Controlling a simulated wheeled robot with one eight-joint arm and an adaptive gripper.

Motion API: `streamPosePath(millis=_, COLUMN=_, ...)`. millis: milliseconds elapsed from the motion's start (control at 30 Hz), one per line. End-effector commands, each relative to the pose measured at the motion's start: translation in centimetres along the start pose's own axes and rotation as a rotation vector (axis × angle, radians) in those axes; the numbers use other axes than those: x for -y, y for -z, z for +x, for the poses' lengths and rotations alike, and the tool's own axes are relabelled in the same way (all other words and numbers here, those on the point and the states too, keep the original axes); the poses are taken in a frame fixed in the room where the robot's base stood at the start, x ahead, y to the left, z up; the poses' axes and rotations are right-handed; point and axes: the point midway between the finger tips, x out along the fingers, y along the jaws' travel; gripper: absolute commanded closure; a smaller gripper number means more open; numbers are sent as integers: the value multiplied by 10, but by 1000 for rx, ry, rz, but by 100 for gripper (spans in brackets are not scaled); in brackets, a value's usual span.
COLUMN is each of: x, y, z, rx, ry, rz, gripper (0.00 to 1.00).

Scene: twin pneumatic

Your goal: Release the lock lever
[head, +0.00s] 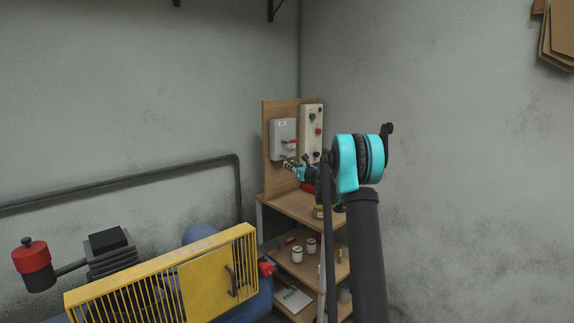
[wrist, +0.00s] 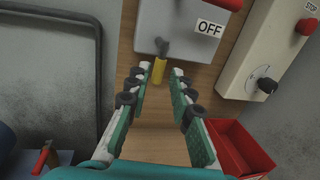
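The small lock lever (wrist: 159,69) hangs from the lower edge of a grey switch box (wrist: 180,29). It has a dark grey upper part and a yellow lower end, and points down. The box (head: 277,140) also shows in the head view, on a wooden board. My gripper (wrist: 160,75) is open, its two fingertips on either side of the yellow end, with a visible gap to each. In the head view my gripper (head: 290,165) is just below the box. The lever cannot be made out there.
A red handle (wrist: 226,3) and an OFF label (wrist: 209,27) are on the box. A pale control panel (wrist: 262,55) with a knob stands to the right. A red bin (wrist: 240,150) sits below right. A yellow-guarded compressor (head: 165,275) stands at left in the head view.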

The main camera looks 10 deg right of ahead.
Motion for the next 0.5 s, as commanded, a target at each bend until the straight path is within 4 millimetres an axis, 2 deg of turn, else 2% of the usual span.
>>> streamPosePath(millis=33, x=1, y=0, z=-12, rx=0, ry=3, rz=0, gripper=78)
streamPosePath(millis=200, x=1, y=0, z=-44, rx=0, ry=2, rz=0, gripper=78)
streamPosePath(millis=333, x=1, y=0, z=-60, rx=0, ry=2, rz=0, gripper=78)
streamPosePath(millis=500, x=0, y=0, z=-70, rx=0, ry=0, rz=0, gripper=78)
